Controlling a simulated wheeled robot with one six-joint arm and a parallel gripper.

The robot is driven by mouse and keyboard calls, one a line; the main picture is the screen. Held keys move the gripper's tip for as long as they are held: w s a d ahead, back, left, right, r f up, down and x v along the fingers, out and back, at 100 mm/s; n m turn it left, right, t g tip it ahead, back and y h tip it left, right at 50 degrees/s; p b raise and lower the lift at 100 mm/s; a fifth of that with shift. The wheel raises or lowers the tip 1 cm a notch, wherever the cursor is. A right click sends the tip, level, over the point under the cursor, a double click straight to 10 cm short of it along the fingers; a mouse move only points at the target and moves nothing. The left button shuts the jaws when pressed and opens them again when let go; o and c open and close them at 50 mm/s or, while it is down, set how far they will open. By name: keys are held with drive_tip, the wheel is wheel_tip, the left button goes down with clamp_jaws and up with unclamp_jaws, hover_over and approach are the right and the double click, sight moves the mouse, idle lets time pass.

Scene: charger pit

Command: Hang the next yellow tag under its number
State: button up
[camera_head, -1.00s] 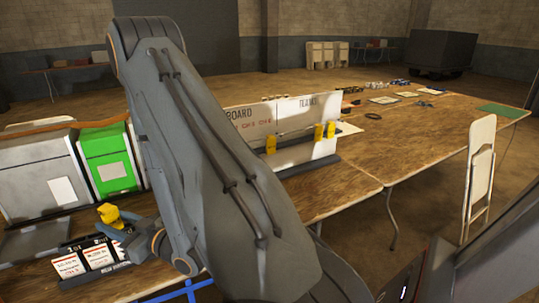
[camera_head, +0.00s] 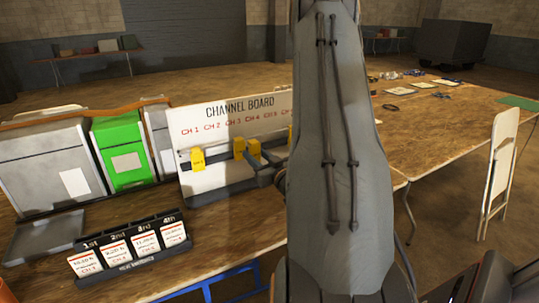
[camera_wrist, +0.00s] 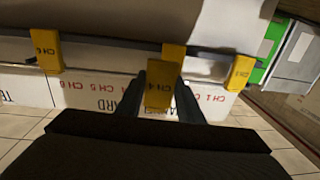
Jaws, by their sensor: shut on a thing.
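My gripper (camera_wrist: 160,100) is shut on a yellow tag (camera_wrist: 158,97), whose label seems to read CH 4. In the head view the gripper (camera_head: 252,160) is just in front of the white channel board (camera_head: 215,120), below its red channel numbers. Another yellow patch (camera_wrist: 174,53) shows right behind the held tag; whether the held tag touches the rail is unclear. A tag marked CH 6 (camera_wrist: 46,50) hangs to the left in the wrist view, and another tag (camera_wrist: 240,72) to the right. In the head view, one tag (camera_head: 198,160) hangs at the board's left end. My arm hides the board's right part.
A black stand with white cards (camera_head: 130,250) marked 1st to 4th stands on the wooden table. Grey and green boxes (camera_head: 125,160) stand left of the board. Bare tabletop (camera_head: 240,235) lies in front of it. A white folding chair (camera_head: 500,165) is at the right.

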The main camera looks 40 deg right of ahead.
drive_tip(key=s+d+h, duration=0.2)
drive_tip(key=d, duration=0.3)
drive_tip(key=f+b+x, duration=0.1)
drive_tip(key=b+x, duration=0.2)
drive_tip(key=x, duration=0.5)
drive_tip(key=shift+a+f+m, duration=0.15)
drive_tip(key=shift+a+m, duration=0.15)
drive_tip(key=shift+m, duration=0.1)
idle(0.3)
drive_tip(key=o, duration=1)
drive_tip(key=shift+o, duration=0.2)
